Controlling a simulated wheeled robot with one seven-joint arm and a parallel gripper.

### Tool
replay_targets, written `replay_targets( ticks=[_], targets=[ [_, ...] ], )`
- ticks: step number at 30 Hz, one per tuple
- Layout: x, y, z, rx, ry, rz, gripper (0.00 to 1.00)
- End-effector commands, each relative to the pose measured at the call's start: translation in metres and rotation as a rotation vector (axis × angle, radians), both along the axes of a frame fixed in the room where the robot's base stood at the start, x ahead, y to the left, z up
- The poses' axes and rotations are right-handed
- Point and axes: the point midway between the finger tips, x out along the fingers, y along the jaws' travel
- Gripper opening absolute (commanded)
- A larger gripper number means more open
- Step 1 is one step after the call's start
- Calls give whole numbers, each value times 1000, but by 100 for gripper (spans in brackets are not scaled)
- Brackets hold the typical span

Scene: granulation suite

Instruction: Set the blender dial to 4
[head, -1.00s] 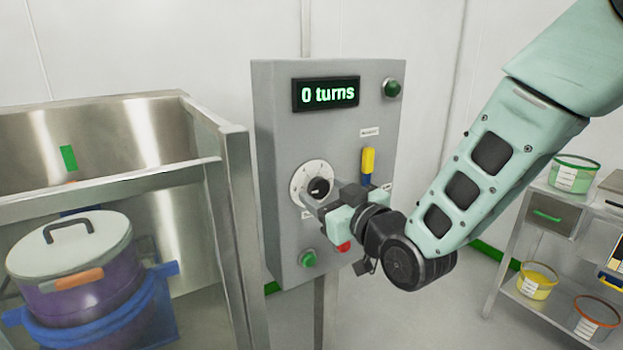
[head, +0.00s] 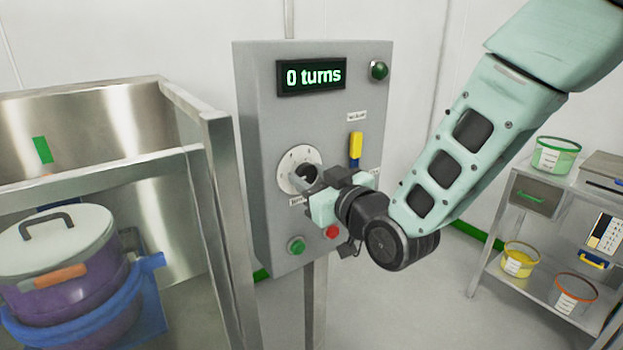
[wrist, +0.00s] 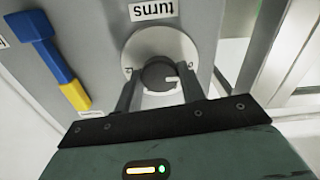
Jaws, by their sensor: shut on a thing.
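The blender dial (head: 287,183) is a dark round knob on a pale numbered ring, on the front of a grey control panel (head: 255,110). A lit display (head: 312,76) on the panel reads "0 turns". My gripper (head: 308,179) is at the dial, its fingers shut on the knob. In the wrist view, which shows the panel upside down, the dark knob (wrist: 158,72) sits between my two fingers (wrist: 158,84). A white mark on the knob points to the right of that picture. Most ring numbers are hidden or too small to read.
The panel also carries a yellow-and-blue switch (head: 355,148), a red button (head: 332,232), a green button (head: 296,245) and a green lamp (head: 379,70). A steel frame (head: 215,180) stands close at left, around a purple lidded vessel (head: 70,260). A shelf with tubs (head: 557,155) is at right.

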Motion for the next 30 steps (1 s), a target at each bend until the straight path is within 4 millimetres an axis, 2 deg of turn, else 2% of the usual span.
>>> replay_targets(
  ticks=[8, 30],
  targets=[
    [0, -1, -4, 130, 85, -2, 17],
    [0, -1, -2, 672, 453, -1, 17]
  ],
)
